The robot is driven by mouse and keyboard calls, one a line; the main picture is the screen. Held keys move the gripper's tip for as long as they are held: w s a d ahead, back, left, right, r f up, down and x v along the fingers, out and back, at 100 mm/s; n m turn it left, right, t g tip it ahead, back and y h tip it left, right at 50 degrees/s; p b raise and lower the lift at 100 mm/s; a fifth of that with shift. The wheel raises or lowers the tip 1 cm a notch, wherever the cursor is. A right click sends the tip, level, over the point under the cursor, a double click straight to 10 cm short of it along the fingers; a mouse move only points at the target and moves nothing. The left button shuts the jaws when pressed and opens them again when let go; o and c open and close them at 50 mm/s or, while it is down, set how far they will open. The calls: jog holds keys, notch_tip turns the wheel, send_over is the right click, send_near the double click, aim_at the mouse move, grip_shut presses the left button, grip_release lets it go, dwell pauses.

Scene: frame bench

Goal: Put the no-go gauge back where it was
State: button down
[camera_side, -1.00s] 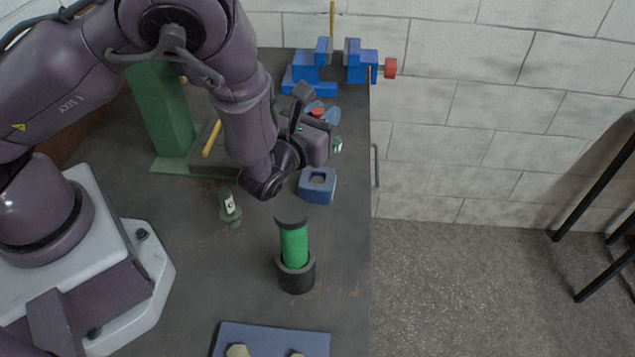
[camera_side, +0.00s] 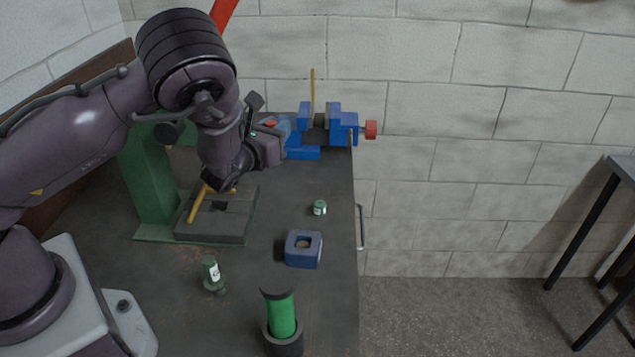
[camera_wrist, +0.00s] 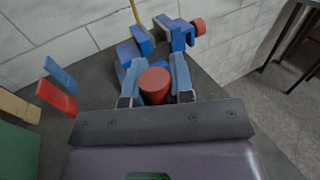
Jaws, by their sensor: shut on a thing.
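My gripper (camera_wrist: 156,90) is shut on a red cylindrical piece, which I take to be the no-go gauge (camera_wrist: 154,84); its red end shows between the blue fingers in the wrist view. The rest of the gauge is hidden. In the side view my gripper (camera_side: 277,130) is in the air near the blue vise, with a bit of red (camera_side: 270,124) showing at it. A green-handled gauge (camera_side: 282,313) stands upright in a dark round holder (camera_side: 284,345) at the bottom. A blue block with a square hole (camera_side: 303,250) sits on the bench.
The blue vise (camera_side: 304,152) with a red knob (camera_side: 371,129) and upright yellow rod stands at the back. A green press stand (camera_side: 146,185) with a dark base and yellow stick is left. A dark green bottle (camera_side: 212,274) and small green-white piece (camera_side: 319,207) stand on the bench.

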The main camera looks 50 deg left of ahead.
jog(key=shift+h, duration=0.3)
jog(key=shift+w+a+f, duration=0.35)
jog(key=shift+w+f, duration=1.85)
jog(key=shift+w, duration=0.15)
jog(key=shift+w+a+f, duration=0.3)
jog(key=shift+w+f, duration=1.95)
jog(key=shift+w, duration=0.1)
jog(key=shift+w+a+f, duration=0.35)
jog(key=shift+w+f, duration=1.85)
jog(key=shift+w, duration=0.15)
jog(key=c, duration=1)
grip_release()
jog(key=shift+f, duration=0.15)
jog(key=shift+s+d, duration=0.1)
jog(key=shift+s, duration=0.05)
jog(key=v, duration=1.1)
jog(key=shift+s+d, duration=0.1)
jog(key=shift+s, duration=0.25)
